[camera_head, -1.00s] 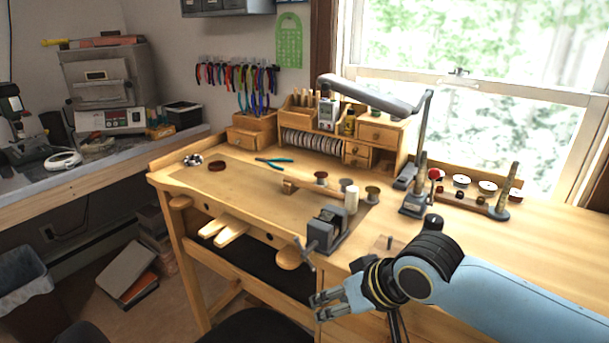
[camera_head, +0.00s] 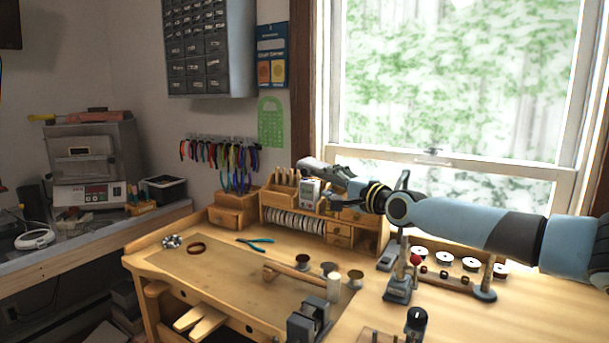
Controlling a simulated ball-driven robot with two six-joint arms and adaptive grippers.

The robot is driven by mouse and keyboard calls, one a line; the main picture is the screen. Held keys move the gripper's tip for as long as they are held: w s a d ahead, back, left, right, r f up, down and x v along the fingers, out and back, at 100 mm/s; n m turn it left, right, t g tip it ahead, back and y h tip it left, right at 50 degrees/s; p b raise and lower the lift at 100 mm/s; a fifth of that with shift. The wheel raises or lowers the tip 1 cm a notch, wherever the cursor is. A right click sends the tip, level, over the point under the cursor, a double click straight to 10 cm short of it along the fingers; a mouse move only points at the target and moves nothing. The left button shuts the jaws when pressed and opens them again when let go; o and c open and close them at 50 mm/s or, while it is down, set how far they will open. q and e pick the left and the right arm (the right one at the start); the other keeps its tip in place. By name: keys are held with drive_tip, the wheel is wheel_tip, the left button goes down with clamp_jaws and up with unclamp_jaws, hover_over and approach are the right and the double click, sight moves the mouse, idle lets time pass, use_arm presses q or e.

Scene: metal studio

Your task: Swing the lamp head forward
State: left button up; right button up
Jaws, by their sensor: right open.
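The lamp head (camera_head: 312,166) points left, above the small wooden organiser. My right gripper (camera_head: 338,180) is open at the right part of the lamp head, with its arm coming in from the right. Its fingers overlap the lamp head in the picture, so I cannot tell whether they touch it. My arm hides part of the lamp's upper arm. My left gripper is out of view.
The wooden organiser (camera_head: 340,229) stands behind, under the lamp head. A small vise (camera_head: 308,318) is at the bench front. Spools and a ring stand (camera_head: 485,285) are to the right of the lamp base. The mat's left part is mostly clear.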

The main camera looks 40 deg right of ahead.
sight(307, 174)
drive_tip(key=w+b, duration=0.3)
drive_tip(key=w+d+b, duration=0.1)
drive_tip(key=w+b, duration=0.5)
drive_tip(key=shift+w+d, duration=0.25)
drive_tip(key=shift+w, duration=0.15)
drive_tip(key=shift+w+r, duration=0.15)
drive_tip(key=shift+w, duration=0.3)
drive_tip(key=shift+s, duration=0.1)
drive_tip(key=c, duration=0.9)
clamp_jaws()
